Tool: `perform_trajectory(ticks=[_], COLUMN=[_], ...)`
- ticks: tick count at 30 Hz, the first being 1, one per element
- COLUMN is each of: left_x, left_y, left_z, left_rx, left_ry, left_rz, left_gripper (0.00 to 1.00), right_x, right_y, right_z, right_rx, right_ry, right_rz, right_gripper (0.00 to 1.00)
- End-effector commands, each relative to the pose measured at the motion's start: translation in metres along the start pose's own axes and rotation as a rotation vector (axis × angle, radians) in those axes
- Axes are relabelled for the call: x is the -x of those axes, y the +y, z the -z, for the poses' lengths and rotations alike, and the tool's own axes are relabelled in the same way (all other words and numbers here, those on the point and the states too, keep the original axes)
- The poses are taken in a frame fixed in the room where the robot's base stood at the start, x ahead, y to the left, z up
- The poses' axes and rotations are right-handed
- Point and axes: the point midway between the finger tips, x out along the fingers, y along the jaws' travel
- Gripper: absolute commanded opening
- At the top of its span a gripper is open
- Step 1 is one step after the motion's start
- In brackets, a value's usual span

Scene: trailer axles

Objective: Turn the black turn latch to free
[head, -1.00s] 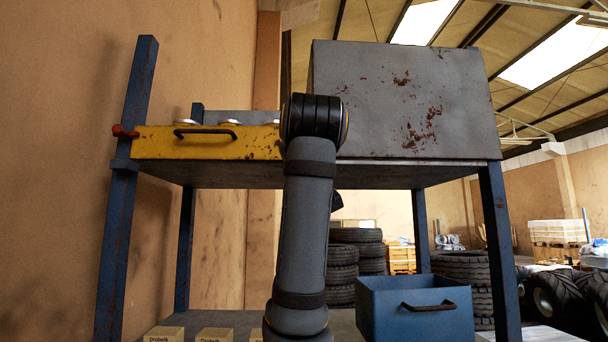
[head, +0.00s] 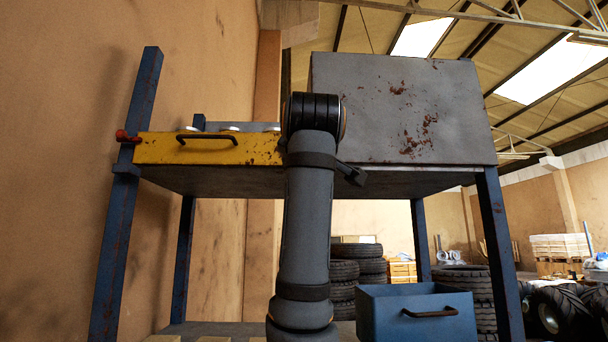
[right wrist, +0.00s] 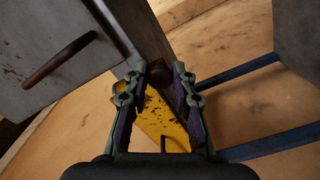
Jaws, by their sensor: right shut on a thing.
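The black turn latch (right wrist: 158,73) shows in the right wrist view as a dark knob between my right gripper's fingertips (right wrist: 159,76). The fingers stand on either side of it and are shut on it. Its exact turn angle is hard to read. In the head view my right arm covers the latch, and only a small dark part of the gripper (head: 352,174) shows beside the arm, below the grey cabinet (head: 400,110). A grey panel with a brown handle (right wrist: 60,60) lies left of the latch in the wrist view. My left gripper is not in view.
A yellow drawer front (head: 210,150) with a black handle sits left of my arm. A red lever (head: 128,137) is on the blue left post. A blue bin (head: 415,315) stands below, with stacked tires (head: 358,270) behind.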

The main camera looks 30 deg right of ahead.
Motion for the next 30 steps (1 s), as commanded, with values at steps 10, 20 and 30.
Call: perform_trajectory(ticks=[10,20,30], left_x=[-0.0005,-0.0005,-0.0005], left_y=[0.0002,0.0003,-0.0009], left_z=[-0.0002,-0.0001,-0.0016], left_rx=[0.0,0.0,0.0], left_ry=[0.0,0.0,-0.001], left_rz=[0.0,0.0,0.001], left_gripper=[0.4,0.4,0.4], right_x=[-0.0001,-0.0001,0.0067], right_y=[0.0,-0.0001,0.0001], right_z=[0.0001,0.0001,0.0007], right_rx=[0.013,0.012,0.011], right_ry=[0.0,0.0,0.001], right_rz=[0.0,0.0,-0.001], right_gripper=[0.0,0.47,0.47])
